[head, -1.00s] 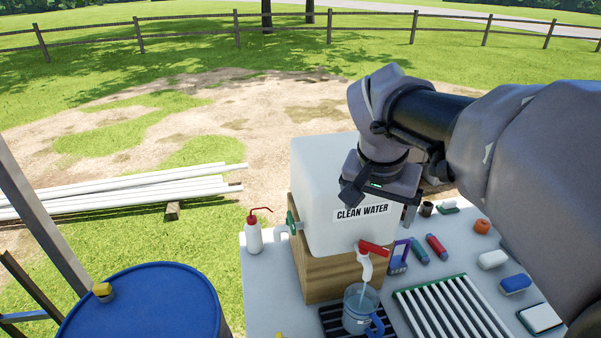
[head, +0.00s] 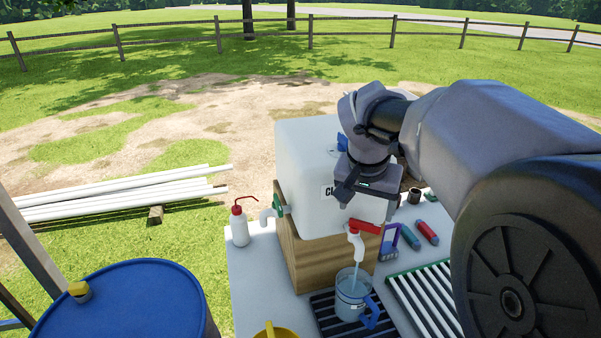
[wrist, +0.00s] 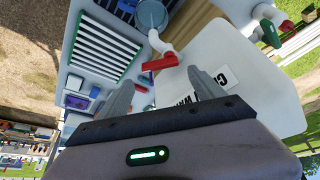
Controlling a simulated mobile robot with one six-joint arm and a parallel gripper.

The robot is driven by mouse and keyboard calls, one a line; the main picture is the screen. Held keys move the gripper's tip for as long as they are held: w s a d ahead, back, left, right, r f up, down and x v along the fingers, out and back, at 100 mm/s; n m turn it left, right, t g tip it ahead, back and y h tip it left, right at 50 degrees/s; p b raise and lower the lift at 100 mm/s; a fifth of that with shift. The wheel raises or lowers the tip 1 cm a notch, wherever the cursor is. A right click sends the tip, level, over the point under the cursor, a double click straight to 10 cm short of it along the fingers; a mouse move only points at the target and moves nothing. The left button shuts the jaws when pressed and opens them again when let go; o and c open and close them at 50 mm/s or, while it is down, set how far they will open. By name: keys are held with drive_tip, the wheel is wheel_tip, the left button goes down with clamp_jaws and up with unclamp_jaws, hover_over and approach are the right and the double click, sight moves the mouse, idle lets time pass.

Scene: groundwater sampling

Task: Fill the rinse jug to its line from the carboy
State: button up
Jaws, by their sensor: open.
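The white carboy (head: 300,165) stands on a wooden block, its label partly hidden by my arm. Its spigot (head: 355,245) has a red lever (head: 364,227). A thin stream falls from the spout into the clear rinse jug (head: 349,300), which has a blue handle and stands on a dark slatted tray (head: 325,312). I cannot read the water level against a line. My gripper (head: 368,203) is open and empty, just above the lever in the head view. In the wrist view, the lever (wrist: 160,62) lies just beyond the gap between the fingertips (wrist: 160,85).
A wash bottle (head: 240,226) with a red nozzle stands left of the carboy. A ribbed rack (head: 425,295) and red and teal cylinders (head: 427,232) lie to the right. A blue drum (head: 125,300) stands at lower left. A yellow item (head: 275,331) shows at the bottom edge.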

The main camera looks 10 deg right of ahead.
sight(366, 222)
drive_tip(key=b+x, duration=0.1)
drive_tip(key=x, duration=0.5)
drive_tip(key=shift+w+d+f+b, duration=0.1)
drive_tip(key=shift+f+b, duration=0.25)
drive_tip(key=shift+f, duration=0.05)
drive_tip(key=c, duration=1.1)
drive_tip(key=shift+d+r, duration=0.1)
drive_tip(key=n+p, duration=0.1)
drive_tip(key=n+y+p, duration=0.1)
drive_tip(key=n+p, duration=0.1)
drive_tip(key=shift+w+d+r+n+t, duration=0.1)
drive_tip(key=shift+w+d+n+t, duration=0.2)
drive_tip(key=shift+n, duration=0.1)
drive_tip(key=shift+w+n+y+p, duration=0.2)
drive_tip(key=shift+n+y+p, duration=0.25)
drive_tip(key=shift+n, duration=0.6)
drive_tip(key=shift+w+n+y+p, duration=0.2)
drive_tip(key=shift+n+y+p, duration=0.25)
drive_tip(key=shift+n, duration=0.6)
